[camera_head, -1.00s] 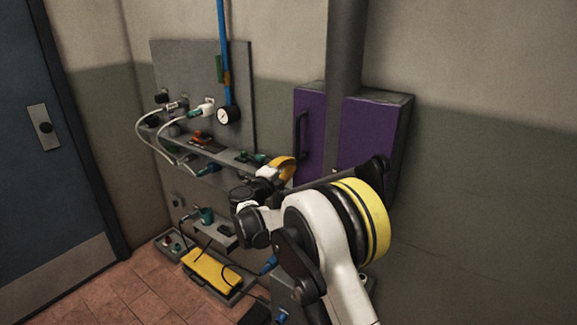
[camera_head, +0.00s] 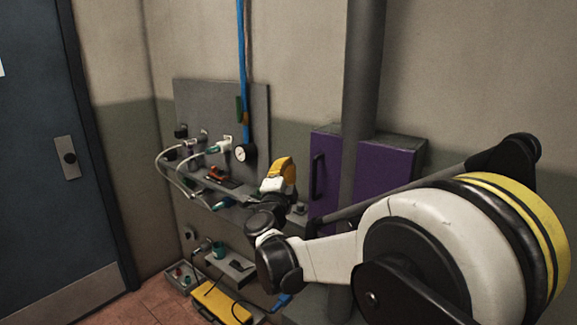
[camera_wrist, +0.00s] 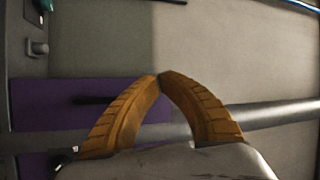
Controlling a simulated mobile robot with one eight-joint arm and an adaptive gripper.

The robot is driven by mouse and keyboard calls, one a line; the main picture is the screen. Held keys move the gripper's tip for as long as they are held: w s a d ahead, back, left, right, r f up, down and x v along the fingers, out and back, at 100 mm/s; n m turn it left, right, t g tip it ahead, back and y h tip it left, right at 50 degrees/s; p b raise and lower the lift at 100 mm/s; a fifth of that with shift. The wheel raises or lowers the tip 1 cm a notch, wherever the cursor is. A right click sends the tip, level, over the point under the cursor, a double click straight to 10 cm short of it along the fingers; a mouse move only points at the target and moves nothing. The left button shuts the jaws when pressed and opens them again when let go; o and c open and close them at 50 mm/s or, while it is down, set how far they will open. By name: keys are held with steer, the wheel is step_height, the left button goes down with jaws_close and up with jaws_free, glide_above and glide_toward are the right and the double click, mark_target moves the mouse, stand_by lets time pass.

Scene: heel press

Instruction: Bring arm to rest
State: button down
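My gripper (camera_head: 283,168) is at the end of my white and black arm, in front of the grey wall panel's right side and left of the purple cabinet. Its orange fingers point upward in the head view. In the wrist view, the two curved fingers of my gripper (camera_wrist: 160,76) meet at their tips, with nothing visible between them. The purple cabinet (camera_wrist: 50,100) lies behind the fingers there.
The purple cabinet (camera_head: 385,165) stands beside a thick grey pipe (camera_head: 365,70). A yellow pedal-like thing (camera_head: 220,302) is low down. A blue door (camera_head: 35,190) is at left.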

steer(key=s+d+r+n+g+y, duration=0.1)
steer(key=s+r+n+y, duration=0.25)
steer(key=s+n, duration=0.25)
steer(key=s+d+r+n+g+y, duration=0.2)
steer(key=s+n+y, duration=0.3)
steer(key=s+n, duration=0.1)
steer(key=s+d+f+n+g+h, duration=0.2)
steer(key=s+d+f+g, duration=0.3)
steer(key=s+d+f, duration=0.3)
steer(key=s+d+f+n+g+h, duration=0.2)
steer(key=s+d+f+g, duration=0.3)
steer(key=s+f, duration=0.9)
steer(key=s+d+n, duration=0.1)
steer(key=s+d, duration=0.2)
steer(key=s, duration=0.4)
steer(key=shift+s+f+h, duration=0.25)
steer(key=shift+s+h, duration=0.1)
